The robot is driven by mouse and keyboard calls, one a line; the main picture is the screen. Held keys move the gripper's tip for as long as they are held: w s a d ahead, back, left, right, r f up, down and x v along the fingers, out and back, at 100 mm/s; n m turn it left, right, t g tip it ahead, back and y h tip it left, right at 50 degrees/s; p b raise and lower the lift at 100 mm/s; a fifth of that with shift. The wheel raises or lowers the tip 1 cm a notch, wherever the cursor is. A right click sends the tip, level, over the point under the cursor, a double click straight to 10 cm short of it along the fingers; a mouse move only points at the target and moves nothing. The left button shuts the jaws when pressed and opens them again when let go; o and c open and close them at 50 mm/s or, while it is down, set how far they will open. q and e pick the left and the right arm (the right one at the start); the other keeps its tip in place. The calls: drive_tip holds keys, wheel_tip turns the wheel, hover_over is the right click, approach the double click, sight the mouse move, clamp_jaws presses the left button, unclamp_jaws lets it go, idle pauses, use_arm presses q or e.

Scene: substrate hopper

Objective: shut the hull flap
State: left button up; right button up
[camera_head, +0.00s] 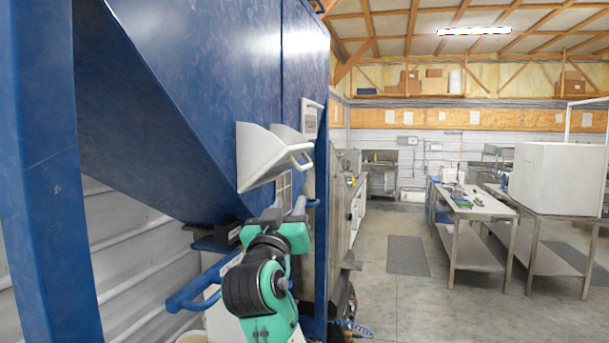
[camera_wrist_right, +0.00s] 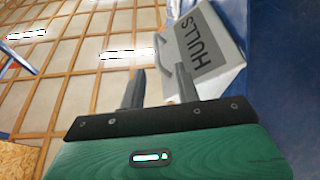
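The hull flap (camera_head: 262,160) is a white, tilted-out chute with a bar handle (camera_head: 298,154) on its outer face, on the blue hopper (camera_head: 222,40). It stands open, leaning away from the wall. In the right wrist view the flap (camera_wrist_right: 212,62) shows the word HULLS, upper right of the fingers. My right gripper (camera_head: 287,206) is just below the flap, fingers pointing up. In the wrist view its two fingers (camera_wrist_right: 160,72) are apart with nothing clearly between them. I cannot tell whether one touches the flap. My left gripper is out of view.
A second white fitting (camera_head: 310,118) is on the hopper wall beyond the flap. A blue rail (camera_head: 203,286) and a blue post (camera_head: 45,180) are near my arm. Steel tables (camera_head: 475,207) stand at the right, with open floor before them.

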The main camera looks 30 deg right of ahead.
sight(305, 167)
drive_tip(key=shift+h, duration=0.3)
drive_tip(key=p+x, duration=0.2)
drive_tip(key=x, duration=0.2)
drive_tip(key=r+p+x, duration=0.1)
drive_tip(key=p+x, duration=0.1)
drive_tip(key=x, duration=0.2)
drive_tip(key=p+x, duration=0.2)
drive_tip(key=x, duration=0.2)
drive_tip(key=shift+s+d+r+p, duration=0.2)
drive_tip(key=shift+r+p, duration=0.1)
drive_tip(key=shift+p, duration=0.1)
drive_tip(key=shift+w+d+r, duration=0.1)
drive_tip(key=shift+w+d, duration=0.35)
drive_tip(key=shift+m, duration=0.3)
drive_tip(key=shift+c, duration=0.4)
clamp_jaws()
